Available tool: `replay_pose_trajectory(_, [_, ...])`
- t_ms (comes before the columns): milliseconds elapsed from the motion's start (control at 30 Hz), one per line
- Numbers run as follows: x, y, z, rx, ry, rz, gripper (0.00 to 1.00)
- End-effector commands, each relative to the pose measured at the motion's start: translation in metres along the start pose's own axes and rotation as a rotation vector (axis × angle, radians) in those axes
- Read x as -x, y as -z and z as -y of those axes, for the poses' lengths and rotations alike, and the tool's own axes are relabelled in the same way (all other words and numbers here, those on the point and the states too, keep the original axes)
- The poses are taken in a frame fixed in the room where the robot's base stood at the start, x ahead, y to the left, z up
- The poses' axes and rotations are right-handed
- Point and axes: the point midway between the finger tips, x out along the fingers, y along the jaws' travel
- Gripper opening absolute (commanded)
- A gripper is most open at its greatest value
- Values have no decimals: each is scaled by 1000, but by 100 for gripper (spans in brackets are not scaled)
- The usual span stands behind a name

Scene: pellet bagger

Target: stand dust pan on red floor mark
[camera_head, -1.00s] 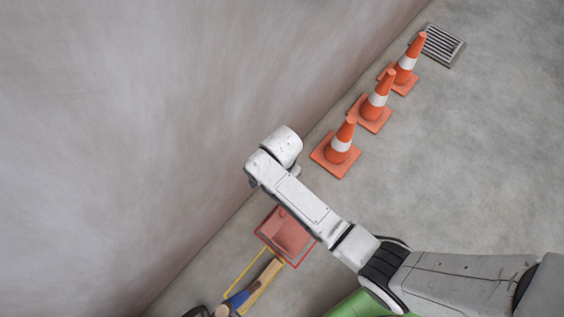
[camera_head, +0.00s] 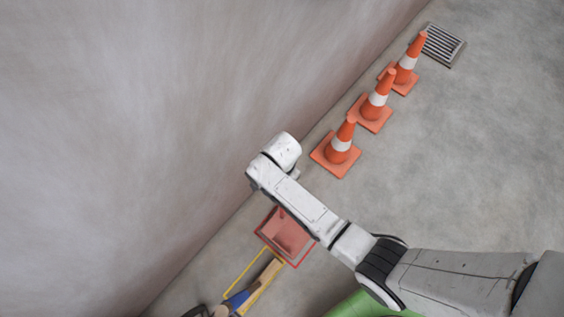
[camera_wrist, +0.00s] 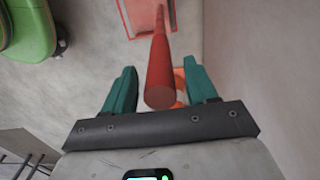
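The red dust pan (camera_head: 287,238) sits on the floor inside the red floor mark (camera_head: 276,251), a square outline. My arm hides part of it in the head view. In the wrist view its red handle (camera_wrist: 159,75) rises toward the camera, and its pan (camera_wrist: 138,17) lies below at the top of the picture. My gripper (camera_wrist: 160,88) has teal fingers spread apart. The handle's end is between them, with a visible gap on each side. The gripper is hidden behind my arm in the head view.
A yellow floor mark (camera_head: 243,268) and a tool with a wooden and blue handle (camera_head: 262,280) are beside the red mark. Three orange cones (camera_head: 341,146) stand along the wall (camera_head: 130,130). A green object (camera_head: 360,304) is at the bottom. A floor grate (camera_head: 443,46) is far right.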

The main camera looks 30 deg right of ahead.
Motion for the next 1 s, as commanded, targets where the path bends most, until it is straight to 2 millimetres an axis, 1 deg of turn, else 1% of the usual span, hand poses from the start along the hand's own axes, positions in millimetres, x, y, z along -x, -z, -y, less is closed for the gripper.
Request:
replay_pose_trajectory(167, [1, 0, 0, 0, 0, 0, 57])
replay_pose_trajectory(267, [6, 0, 0, 0, 1, 0, 57])
replay_pose_trajectory(333, [13, 0, 0, 0, 2, 0, 57])
replay_pose_trajectory(467, [35, 0, 1, 0, 5, 0, 57])
replay_pose_trajectory(700, [85, 0, 1, 0, 4, 0, 57])
replay_pose_trajectory(833, [105, 0, 1, 0, 3, 0, 57])
replay_pose_trajectory(1000, [120, 0, 0, 0, 1, 0, 57])
